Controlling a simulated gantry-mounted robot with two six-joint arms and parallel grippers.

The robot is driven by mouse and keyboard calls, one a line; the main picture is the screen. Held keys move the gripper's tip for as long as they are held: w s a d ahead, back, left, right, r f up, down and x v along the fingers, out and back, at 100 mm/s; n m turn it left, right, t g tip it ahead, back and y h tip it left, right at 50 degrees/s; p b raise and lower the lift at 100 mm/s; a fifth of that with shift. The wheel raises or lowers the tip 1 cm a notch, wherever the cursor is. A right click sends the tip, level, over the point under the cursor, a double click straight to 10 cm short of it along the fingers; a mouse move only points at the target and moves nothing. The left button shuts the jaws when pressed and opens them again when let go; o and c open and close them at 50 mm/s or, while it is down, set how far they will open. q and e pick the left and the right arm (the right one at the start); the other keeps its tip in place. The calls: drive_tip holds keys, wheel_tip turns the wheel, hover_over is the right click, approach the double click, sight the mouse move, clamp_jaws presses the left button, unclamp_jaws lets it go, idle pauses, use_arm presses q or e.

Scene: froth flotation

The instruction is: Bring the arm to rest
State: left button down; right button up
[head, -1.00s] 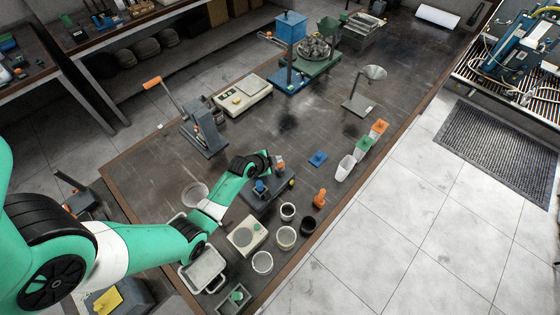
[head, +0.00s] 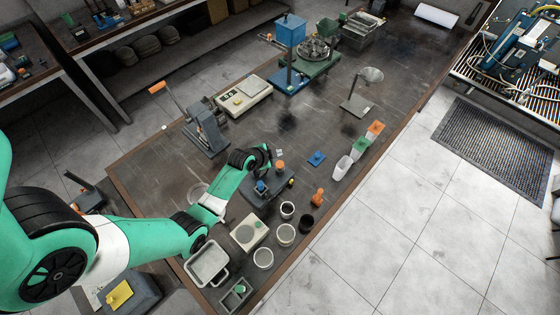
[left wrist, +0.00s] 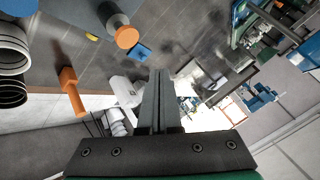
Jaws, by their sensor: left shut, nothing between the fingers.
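My left gripper (head: 272,156) is at the end of the green arm, above the bench near a dark device with blue and orange parts (head: 266,186). In the left wrist view its fingers (left wrist: 158,85) are together with nothing between them. The fingers point out over the room and touch nothing that I can see. In the head view the fingertips are small and partly lost against the dark bench. My right gripper is in neither view.
Below the arm stand a small scale (head: 249,233), a grey tray (head: 206,262), several cups (head: 286,235) and an orange piece (head: 318,197). A lever press (head: 205,130) stands farther back. The bench top (head: 310,122) is bare in the middle.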

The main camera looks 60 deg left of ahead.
use_arm(q)
drive_tip(key=shift+d, duration=0.1)
idle(0.7)
